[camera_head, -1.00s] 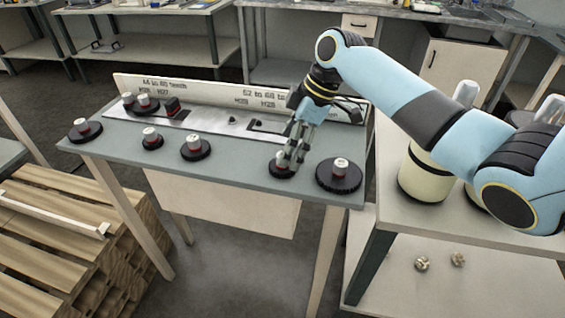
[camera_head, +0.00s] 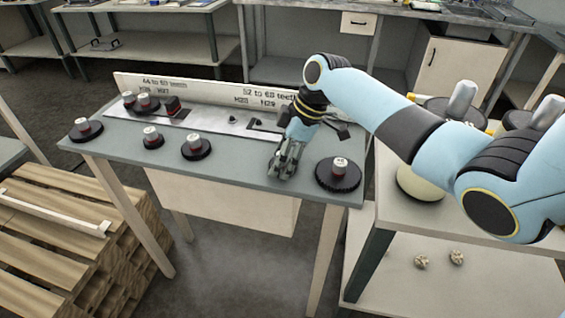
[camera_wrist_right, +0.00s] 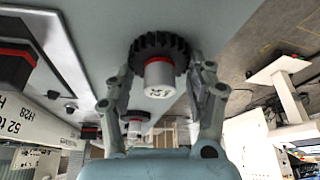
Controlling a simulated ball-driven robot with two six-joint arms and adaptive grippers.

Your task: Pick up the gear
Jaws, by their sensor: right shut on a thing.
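My right gripper (camera_head: 284,168) is low over the front right of the grey-blue table (camera_head: 240,170). It is shut on a black toothed gear with a red ring and a white labelled cap. In the right wrist view this gear (camera_wrist_right: 160,60) sits between the two fingers (camera_wrist_right: 163,85). In the head view the fingers hide it almost wholly. I cannot tell whether it touches the tabletop. A larger black gear (camera_head: 338,178) stands just right of the gripper. My left gripper is not in view.
Several other capped gears, such as this one (camera_head: 196,149), stand on the table's left half. A labelled board (camera_head: 205,92) and a metal plate (camera_head: 222,123) run along the back. A pallet stack (camera_head: 60,235) is at left. A side table is at right.

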